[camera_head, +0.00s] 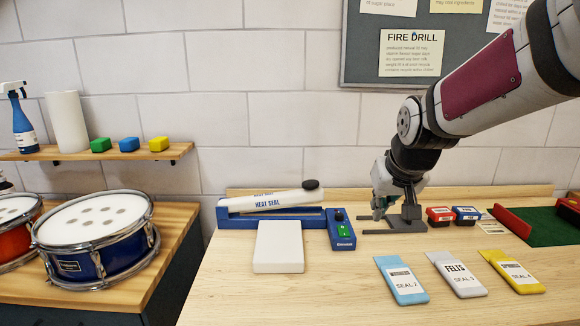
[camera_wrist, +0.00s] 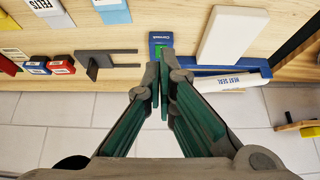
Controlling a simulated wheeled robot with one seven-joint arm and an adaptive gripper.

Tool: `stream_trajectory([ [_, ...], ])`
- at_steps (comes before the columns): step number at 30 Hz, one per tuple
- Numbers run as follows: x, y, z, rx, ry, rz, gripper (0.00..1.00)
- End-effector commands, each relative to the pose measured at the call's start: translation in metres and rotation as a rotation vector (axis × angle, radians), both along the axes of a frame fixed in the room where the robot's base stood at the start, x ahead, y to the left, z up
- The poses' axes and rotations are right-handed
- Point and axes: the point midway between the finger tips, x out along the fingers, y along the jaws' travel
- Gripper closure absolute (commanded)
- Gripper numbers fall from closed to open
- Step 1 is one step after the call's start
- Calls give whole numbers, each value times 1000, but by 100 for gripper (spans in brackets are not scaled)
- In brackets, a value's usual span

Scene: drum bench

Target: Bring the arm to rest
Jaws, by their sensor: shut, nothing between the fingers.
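My arm reaches in from the upper right in the head view, with my gripper (camera_head: 379,212) pointing down just left of a dark grey bracket (camera_head: 407,222) on the bench. In the wrist view my gripper (camera_wrist: 160,88) is shut, its green-padded fingers together and nothing between them. The fingertips appear over the area near the blue control box (camera_wrist: 160,42). Whether the gripper touches the bracket in the head view I cannot tell.
A blue heat sealer (camera_head: 270,217) with a white bar, a white block (camera_head: 279,247) and the blue control box (camera_head: 341,232) stand left of my gripper. Packets (camera_head: 402,281) lie in front; small red (camera_head: 440,216) and blue boxes (camera_head: 466,215) are right. Drums (camera_head: 96,240) stand far left.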

Motion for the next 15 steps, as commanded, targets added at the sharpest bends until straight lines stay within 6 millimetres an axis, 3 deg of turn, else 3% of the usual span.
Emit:
stream_trajectory([
  [1,-24,0,10,0,4,0,100],
  [6,-102,-1,24,-3,45,1,100],
  [15,-230,-2,15,-9,114,-2,100],
])
